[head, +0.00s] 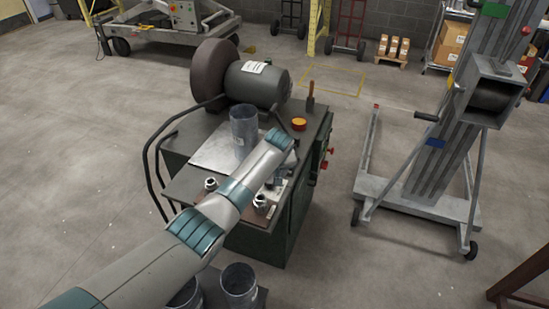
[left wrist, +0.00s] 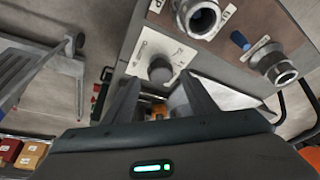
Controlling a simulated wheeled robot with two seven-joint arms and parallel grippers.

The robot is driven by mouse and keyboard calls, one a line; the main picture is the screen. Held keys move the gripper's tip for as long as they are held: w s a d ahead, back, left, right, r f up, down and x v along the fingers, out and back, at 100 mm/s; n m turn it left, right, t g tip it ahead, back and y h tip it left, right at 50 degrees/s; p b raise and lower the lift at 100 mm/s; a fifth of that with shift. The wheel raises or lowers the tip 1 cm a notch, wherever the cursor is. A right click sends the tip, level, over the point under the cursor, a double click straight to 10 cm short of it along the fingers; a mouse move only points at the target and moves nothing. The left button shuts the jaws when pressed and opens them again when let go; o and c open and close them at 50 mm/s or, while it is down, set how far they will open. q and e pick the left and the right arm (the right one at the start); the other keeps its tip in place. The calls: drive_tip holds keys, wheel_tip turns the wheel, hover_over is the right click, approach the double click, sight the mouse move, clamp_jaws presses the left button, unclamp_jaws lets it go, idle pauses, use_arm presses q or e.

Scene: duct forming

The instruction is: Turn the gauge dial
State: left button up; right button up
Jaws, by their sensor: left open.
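The gauge dial (left wrist: 159,70) is a dark grey round knob on a white plate (left wrist: 150,50) on the machine's panel, in the left wrist view. My left gripper (left wrist: 160,98) is open, its two dark fingers pointing at the dial from either side of its lower edge. I cannot tell whether they touch it. In the head view my left arm reaches across the machine and its gripper (head: 276,182) is over the panel, largely covering the dial there. My right gripper is not in view.
Two metal pipe fittings (head: 211,184) (head: 261,201) stand on the panel. A metal duct cylinder (head: 243,128) stands on the machine top, near a motor (head: 258,83) with a large wheel and an orange button (head: 299,124). A grey lift (head: 430,160) stands at the right; the floor between is open.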

use_arm(q)
drive_tip(key=b+v, duration=0.2)
drive_tip(key=v, duration=1.3)
